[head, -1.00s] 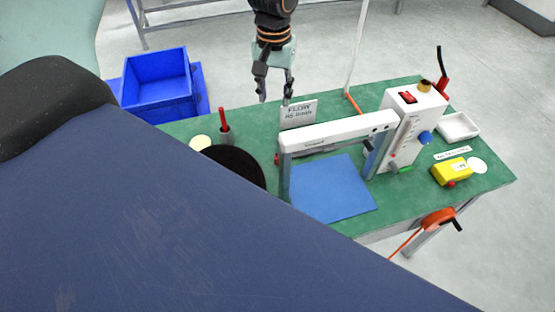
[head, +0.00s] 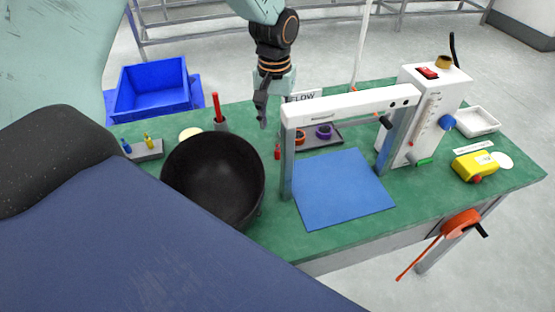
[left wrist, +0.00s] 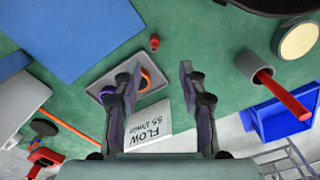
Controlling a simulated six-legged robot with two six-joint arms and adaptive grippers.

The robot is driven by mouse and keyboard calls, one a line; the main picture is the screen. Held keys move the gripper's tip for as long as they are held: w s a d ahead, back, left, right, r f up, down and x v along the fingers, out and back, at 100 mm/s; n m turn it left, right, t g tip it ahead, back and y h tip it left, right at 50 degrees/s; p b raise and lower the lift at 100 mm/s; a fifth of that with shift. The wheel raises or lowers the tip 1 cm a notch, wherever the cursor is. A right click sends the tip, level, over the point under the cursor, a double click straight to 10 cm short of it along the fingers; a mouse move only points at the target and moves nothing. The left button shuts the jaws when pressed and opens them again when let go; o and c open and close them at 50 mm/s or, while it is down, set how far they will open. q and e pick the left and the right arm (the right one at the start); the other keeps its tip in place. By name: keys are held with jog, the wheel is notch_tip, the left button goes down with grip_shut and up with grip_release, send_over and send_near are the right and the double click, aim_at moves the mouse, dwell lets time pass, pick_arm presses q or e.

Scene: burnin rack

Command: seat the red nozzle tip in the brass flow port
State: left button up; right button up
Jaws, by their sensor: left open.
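The red nozzle tip (head: 277,152) is a small red piece standing on the green table, just left of the near post of the white arch. It also shows in the left wrist view (left wrist: 154,43), beyond the fingertips. A brass-coloured round fitting (head: 443,62), which looks like the flow port, is on top of the white instrument box at the right. My left gripper (head: 263,112) is open and empty, above the table behind the red tip. Its two spread fingers also show in the left wrist view (left wrist: 158,78). My right gripper is not in view.
The white arch (head: 345,106) spans a blue mat (head: 343,190). A grey tray (head: 338,140) with orange and purple rings lies behind it. A black bowl (head: 213,180) stands at left, near a grey cup (head: 220,124) holding a red rod. A FLOW sign (head: 302,96) stands behind.

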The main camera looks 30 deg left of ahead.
aim_at(277, 145)
pick_arm(q)
jog(key=shift+s+f, duration=0.1)
jog(key=shift+f, duration=1.45)
jog(key=f, duration=0.2)
jog(key=d+f+b, duration=0.1)
jog(key=f, duration=0.1)
jog(key=shift+f, duration=0.4)
jog(key=shift+a, duration=0.1)
jog(key=shift+s, duration=0.1)
jog(key=shift+c, duration=0.3)
jog(key=shift+r, duration=0.1)
grip_shut()
